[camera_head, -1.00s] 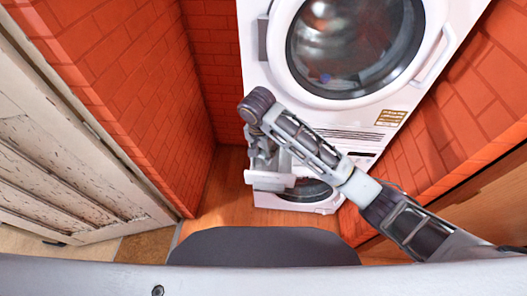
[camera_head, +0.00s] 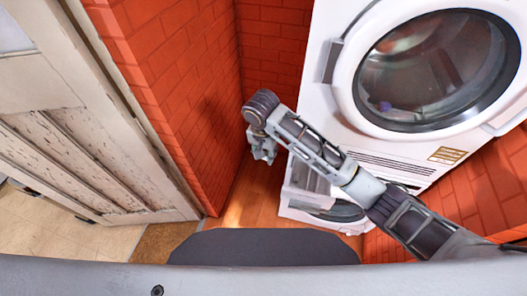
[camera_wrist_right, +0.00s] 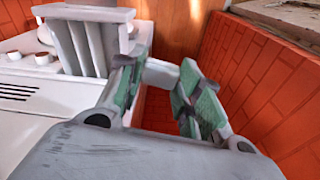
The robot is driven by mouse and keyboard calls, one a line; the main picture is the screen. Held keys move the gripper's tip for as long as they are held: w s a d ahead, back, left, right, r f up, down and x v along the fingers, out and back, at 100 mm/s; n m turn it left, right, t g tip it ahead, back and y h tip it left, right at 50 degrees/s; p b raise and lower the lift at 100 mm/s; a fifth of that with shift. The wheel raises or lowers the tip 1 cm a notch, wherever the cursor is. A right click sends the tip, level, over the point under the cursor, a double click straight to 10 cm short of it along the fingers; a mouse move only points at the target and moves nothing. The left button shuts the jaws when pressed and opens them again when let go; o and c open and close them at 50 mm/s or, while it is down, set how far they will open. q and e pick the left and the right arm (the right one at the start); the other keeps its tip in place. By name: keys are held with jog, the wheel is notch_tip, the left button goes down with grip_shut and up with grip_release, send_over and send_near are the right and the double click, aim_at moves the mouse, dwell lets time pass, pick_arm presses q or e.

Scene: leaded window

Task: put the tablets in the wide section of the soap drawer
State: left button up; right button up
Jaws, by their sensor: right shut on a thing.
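My right gripper (camera_head: 263,152) hangs over the wood floor, left of the lower machine. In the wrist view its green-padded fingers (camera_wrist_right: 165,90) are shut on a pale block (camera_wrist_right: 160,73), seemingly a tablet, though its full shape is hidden. The white soap drawer (camera_wrist_right: 85,12) stands pulled out at the upper left of the wrist view, with upright dividers between its sections. The gripper is to the side of the drawer, apart from it as far as I can tell. In the head view the drawer is hard to make out behind my right arm. My left gripper is not in view.
Red brick walls (camera_head: 175,90) close in on both sides. A worn pale door (camera_head: 85,160) is at left. Some wood floor (camera_head: 256,200) is free.

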jog(key=shift+w+f+n, duration=0.1)
jog(key=shift+n, duration=0.3)
jog(key=shift+w+d+f+n, duration=0.3)
jog(key=shift+f+n, duration=0.15)
jog(key=shift+n, duration=0.45)
jog(key=w+d+f+n+y, duration=0.1)
jog(key=d+f+n, duration=0.3)
jog(key=n, duration=0.6)
jog(key=w+d+f+n+g+y+p, duration=0.1)
jog(key=d+f+n, duration=0.3)
jog(key=d+n, duration=0.5)
jog(key=shift+w+d+n, duration=0.3)
jog(key=shift+w+n, duration=0.1)
jog(key=shift+w, duration=0.2)
jog(key=shift+f, duration=0.25)
jog(key=shift+f+b, duration=1.1)
jog(key=shift+f, duration=1.7)
